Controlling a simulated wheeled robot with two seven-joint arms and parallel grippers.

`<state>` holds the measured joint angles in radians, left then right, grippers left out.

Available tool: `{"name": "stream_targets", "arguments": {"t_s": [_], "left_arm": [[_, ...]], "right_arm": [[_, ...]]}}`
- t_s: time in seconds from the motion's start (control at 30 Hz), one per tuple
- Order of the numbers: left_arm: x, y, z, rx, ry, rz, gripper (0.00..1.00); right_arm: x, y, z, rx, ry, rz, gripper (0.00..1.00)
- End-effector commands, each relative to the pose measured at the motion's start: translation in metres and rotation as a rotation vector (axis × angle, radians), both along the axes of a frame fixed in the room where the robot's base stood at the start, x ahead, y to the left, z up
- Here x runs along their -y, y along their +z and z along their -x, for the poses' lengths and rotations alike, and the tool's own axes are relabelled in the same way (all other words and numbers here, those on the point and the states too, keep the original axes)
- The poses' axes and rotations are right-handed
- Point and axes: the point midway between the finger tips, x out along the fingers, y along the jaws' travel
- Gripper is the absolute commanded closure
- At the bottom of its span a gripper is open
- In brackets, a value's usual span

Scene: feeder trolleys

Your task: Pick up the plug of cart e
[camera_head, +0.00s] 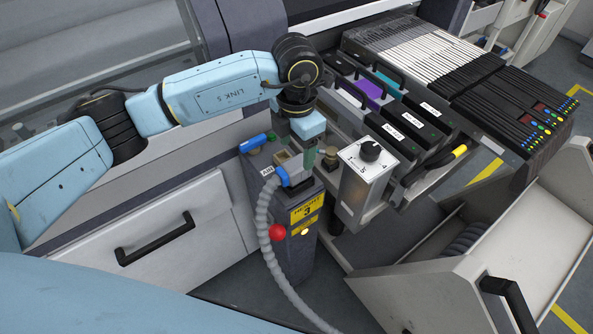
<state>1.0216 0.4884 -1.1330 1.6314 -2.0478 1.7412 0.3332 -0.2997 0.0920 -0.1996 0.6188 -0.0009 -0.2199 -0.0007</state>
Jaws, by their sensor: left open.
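A plug with a blue collar (283,176) sits at the top of a dark grey post (302,247) in the middle of the head view. A ribbed grey hose (264,230) runs from it down to the bottom edge. My left arm comes in from the left and bends down over the post. My left gripper (308,160) points downward just right of the plug, with its jaws open. Its fingertips are small and partly hidden, so I cannot tell whether they touch the plug. I cannot read a cart letter on the plug. My right gripper is out of view.
A control box with a black knob (367,161) stands close right of the gripper. Feeders with black handles (420,125) lie behind it. A blue lever (256,142) and red ball (277,232) are on the post. A white drawer (165,235) is left; an open white bin (440,285) is right.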

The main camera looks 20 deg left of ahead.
Motion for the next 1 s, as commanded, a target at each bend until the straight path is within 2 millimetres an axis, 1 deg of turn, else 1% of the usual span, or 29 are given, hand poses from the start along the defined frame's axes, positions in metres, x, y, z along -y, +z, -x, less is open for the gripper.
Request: {"name": "stream_targets", "arguments": {"t_s": [0.03, 0.27, 0.37, 0.5, 0.57, 0.63, 0.8, 1.0], "left_arm": [[0.0, -0.006, 0.0, -0.001, 0.0, 0.001, 0.35], [0.0, -0.019, 0.0, -0.002, 0.0, 0.001, 0.35], [0.0, -0.031, 0.001, -0.003, -0.001, 0.002, 0.35], [0.0, -0.054, 0.001, -0.003, 0.0, 0.002, 0.35], [0.0, -0.06, 0.001, -0.002, -0.001, 0.001, 0.35], [0.0, -0.063, 0.0, 0.0, -0.001, 0.002, 0.35], [0.0, -0.063, 0.0, 0.0, -0.001, 0.003, 0.35], [0.0, -0.062, 0.0, 0.0, -0.001, 0.003, 0.61]], "right_arm": [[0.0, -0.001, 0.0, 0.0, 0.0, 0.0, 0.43], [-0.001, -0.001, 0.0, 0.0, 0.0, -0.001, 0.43], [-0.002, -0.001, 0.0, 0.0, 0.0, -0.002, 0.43], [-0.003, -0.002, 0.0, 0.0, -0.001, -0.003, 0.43], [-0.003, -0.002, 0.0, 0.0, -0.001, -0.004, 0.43], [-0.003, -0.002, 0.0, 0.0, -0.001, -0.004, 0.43], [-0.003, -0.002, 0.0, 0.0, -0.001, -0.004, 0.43], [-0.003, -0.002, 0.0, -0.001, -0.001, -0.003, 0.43]]}}
